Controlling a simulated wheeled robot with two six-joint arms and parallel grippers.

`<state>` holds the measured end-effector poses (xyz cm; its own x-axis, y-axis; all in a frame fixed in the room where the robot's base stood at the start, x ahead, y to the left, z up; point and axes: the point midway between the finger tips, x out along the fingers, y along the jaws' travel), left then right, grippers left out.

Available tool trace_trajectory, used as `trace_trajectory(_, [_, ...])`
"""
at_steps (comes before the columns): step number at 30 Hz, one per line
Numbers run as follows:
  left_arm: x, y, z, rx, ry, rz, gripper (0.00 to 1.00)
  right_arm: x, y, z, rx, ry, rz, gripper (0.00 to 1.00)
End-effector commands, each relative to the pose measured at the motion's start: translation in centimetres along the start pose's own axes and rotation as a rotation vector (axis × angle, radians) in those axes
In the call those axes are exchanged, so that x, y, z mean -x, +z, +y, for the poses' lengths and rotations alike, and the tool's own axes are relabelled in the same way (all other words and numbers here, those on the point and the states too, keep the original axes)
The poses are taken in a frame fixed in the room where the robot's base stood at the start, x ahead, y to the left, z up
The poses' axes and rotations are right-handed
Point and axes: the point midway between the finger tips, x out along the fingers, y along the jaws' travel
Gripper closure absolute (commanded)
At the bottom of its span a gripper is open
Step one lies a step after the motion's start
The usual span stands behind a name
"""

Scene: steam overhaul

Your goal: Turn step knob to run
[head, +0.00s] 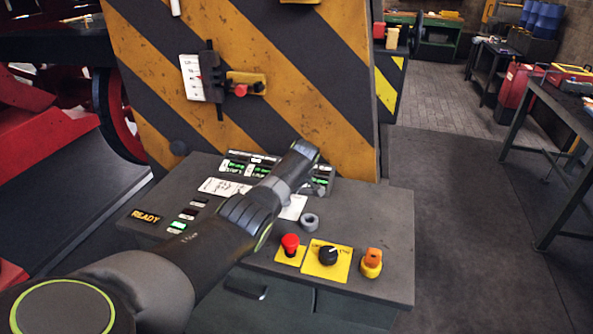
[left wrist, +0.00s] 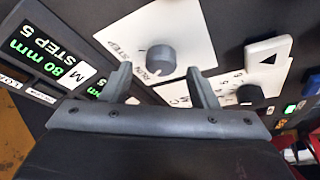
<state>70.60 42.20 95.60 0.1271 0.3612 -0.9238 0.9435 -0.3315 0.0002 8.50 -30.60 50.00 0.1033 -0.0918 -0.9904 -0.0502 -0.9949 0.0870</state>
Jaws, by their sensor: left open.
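The step knob (left wrist: 160,60) is a short grey round knob on a white plate marked RUN and STEP in the left wrist view. My left gripper (left wrist: 160,88) is open, with one finger to each side of the knob's near side and nothing held. Whether the fingers touch the knob cannot be told. In the head view, my left gripper (head: 319,186) is over the panel, largely behind my own arm, and the knob is hidden there. My right gripper is not in view.
The display (left wrist: 62,62) reads 80 mm and STEP 5. A black knob (left wrist: 246,93) and a triangle button (left wrist: 268,60) sit close by. A red button (head: 290,243), a black selector (head: 328,255) and an orange switch (head: 372,262) line the front. A striped guard (head: 290,90) stands behind.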

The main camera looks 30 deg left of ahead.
Motion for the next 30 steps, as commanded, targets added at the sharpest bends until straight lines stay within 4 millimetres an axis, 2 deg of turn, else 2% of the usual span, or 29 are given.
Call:
trace_trajectory(3, [1.7,0.0,0.0,0.000,0.002,0.000,0.46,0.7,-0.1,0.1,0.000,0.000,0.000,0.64])
trace_trajectory(9, [4.4,0.0,0.0,0.000,0.003,0.001,0.46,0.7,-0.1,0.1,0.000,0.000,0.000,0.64])
trace_trajectory(14, [7.2,0.1,0.0,0.000,0.004,0.001,0.46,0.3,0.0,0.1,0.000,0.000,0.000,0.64])
trace_trajectory(24, [13.9,0.1,0.1,0.001,0.003,0.001,0.46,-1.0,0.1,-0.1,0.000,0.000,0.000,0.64])
trace_trajectory(30, [15.6,0.1,0.0,0.001,0.000,0.000,0.46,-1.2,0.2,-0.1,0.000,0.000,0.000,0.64])
